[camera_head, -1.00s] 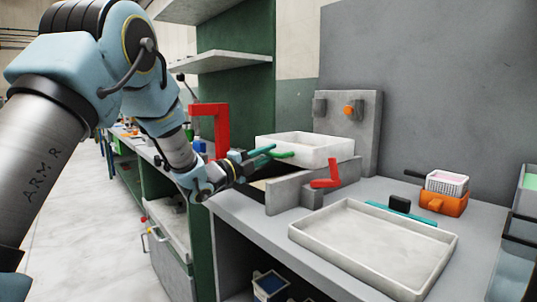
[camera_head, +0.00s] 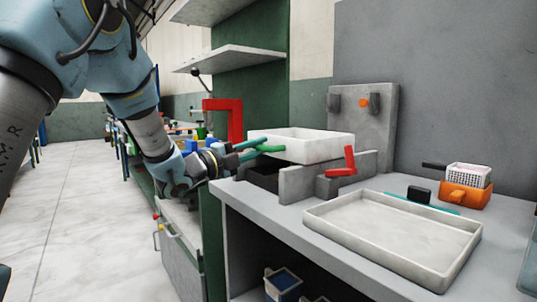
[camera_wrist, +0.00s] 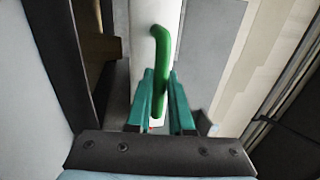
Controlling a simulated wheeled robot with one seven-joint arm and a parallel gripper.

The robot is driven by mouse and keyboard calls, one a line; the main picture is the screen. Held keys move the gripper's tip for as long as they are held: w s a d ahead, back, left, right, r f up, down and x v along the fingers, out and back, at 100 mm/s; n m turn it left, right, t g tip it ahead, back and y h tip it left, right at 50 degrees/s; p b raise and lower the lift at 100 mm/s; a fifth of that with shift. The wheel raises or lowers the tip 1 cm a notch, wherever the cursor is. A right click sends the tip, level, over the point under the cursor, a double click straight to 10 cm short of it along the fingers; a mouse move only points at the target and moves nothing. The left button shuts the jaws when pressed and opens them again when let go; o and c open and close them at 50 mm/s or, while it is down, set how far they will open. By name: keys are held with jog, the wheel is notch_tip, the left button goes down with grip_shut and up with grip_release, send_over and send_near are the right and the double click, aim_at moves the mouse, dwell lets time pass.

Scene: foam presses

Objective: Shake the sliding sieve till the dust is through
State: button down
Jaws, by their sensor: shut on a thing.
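The sliding sieve (camera_head: 310,150) is a white, shallow, square-walled tray. It sits on a grey frame (camera_head: 300,185) on the bench, above a dark opening. A green bar handle (camera_head: 270,149) sticks out from its left side. My gripper (camera_head: 252,150), with teal fingers, reaches in from the left and is shut on this handle. In the wrist view the curved green handle (camera_wrist: 158,50) runs down between the two fingers (camera_wrist: 160,85). The sieve's inside is mostly hidden by its walls, so I cannot tell how much dust lies in it.
A red lever (camera_head: 342,168) stands in front of the frame and a red clamp (camera_head: 236,115) at its left. A wide pale tray (camera_head: 390,235) lies on the bench at front right. An orange block with a white basket (camera_head: 467,190) stands behind it.

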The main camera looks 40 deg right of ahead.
jog(key=c, duration=0.8)
grip_release()
jog(key=a, duration=0.3)
jog(key=a+f+b, duration=0.1)
jog(key=a, duration=0.3)
jog(key=a+f, duration=0.1)
jog(key=a, duration=0.2)
jog(key=shift+w+a, duration=0.3)
jog(key=shift+w, duration=0.05)
